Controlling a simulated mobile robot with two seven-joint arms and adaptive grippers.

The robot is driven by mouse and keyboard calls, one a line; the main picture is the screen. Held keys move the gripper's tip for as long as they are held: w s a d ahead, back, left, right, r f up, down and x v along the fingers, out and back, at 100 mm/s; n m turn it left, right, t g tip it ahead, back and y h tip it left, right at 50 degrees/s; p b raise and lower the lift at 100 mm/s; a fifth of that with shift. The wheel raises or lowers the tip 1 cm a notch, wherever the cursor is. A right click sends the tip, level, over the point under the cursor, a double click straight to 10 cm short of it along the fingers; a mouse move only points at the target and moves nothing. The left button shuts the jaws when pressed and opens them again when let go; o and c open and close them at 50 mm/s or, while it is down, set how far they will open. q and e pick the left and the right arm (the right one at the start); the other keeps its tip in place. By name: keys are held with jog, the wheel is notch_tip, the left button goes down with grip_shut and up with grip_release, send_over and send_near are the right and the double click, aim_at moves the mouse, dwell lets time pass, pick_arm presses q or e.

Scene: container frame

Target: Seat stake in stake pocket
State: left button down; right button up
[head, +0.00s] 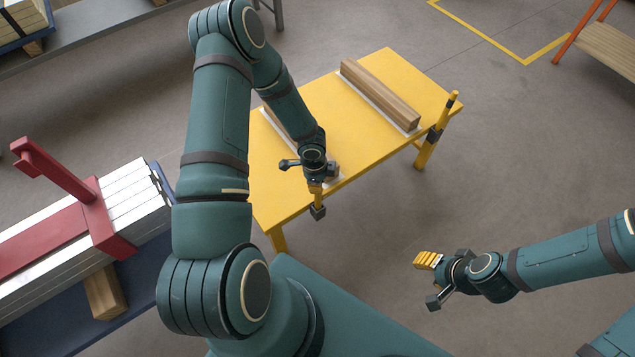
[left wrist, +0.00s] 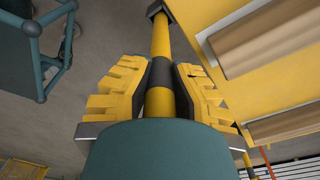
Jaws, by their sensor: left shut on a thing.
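The stake (head: 316,196) is a yellow rod with a black band. My left gripper (head: 315,180) is at the near edge of the yellow table and shut on it. In the left wrist view, the yellow finger pads close on the stake's black band (left wrist: 160,75) from both sides. The stake's far end meets a black stake pocket (head: 318,212) at the table edge. I cannot tell how deep it sits. The pocket also shows in the left wrist view (left wrist: 154,9). My right gripper (head: 430,281) is open and empty, away from the table at the lower right.
The yellow table (head: 330,110) carries wooden beams (head: 380,92) on pale strips. Another yellow stake (head: 447,112) stands in a black pocket (head: 434,135) at the right corner. A red clamp-like frame (head: 95,215) with pale bars is at left. Floor right of the table is clear.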

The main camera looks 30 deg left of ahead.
pick_arm(q)
jog(key=shift+f, duration=0.15)
jog(key=c, duration=1.1)
grip_release()
jog(key=shift+o, duration=0.2)
